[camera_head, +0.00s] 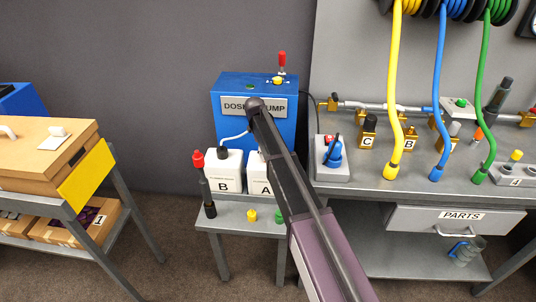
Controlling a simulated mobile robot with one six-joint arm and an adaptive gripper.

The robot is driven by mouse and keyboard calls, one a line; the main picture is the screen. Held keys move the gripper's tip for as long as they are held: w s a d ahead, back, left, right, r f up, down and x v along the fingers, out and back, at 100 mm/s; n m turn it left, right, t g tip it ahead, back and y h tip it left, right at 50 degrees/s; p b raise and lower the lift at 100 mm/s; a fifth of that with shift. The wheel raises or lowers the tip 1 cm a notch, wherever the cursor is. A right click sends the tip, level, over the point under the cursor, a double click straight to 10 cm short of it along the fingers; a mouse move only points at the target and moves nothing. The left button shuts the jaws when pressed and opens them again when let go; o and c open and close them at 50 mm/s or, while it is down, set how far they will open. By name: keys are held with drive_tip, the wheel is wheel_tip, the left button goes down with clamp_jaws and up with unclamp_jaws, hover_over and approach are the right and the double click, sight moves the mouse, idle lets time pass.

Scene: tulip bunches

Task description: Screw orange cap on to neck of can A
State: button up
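Can A (254,180) is a white container with a black letter A, standing on the small grey table (233,220) below the blue dosing pump box (227,90). My arm crosses in front of it and hides its neck and right side. I cannot make out an orange cap. A small yellow cap-like piece (251,215) and a green one (279,215) lie on the table in front of the cans. My gripper does not show; only my arm links are seen, reaching up to the front of the pump box.
Can B (223,172), with a dark top, stands left of can A. A black tool with a red knob (198,160) stands at the table's left front. Right is a workbench with yellow (396,90), blue and green hoses. Left is a cart with a wooden box (45,150).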

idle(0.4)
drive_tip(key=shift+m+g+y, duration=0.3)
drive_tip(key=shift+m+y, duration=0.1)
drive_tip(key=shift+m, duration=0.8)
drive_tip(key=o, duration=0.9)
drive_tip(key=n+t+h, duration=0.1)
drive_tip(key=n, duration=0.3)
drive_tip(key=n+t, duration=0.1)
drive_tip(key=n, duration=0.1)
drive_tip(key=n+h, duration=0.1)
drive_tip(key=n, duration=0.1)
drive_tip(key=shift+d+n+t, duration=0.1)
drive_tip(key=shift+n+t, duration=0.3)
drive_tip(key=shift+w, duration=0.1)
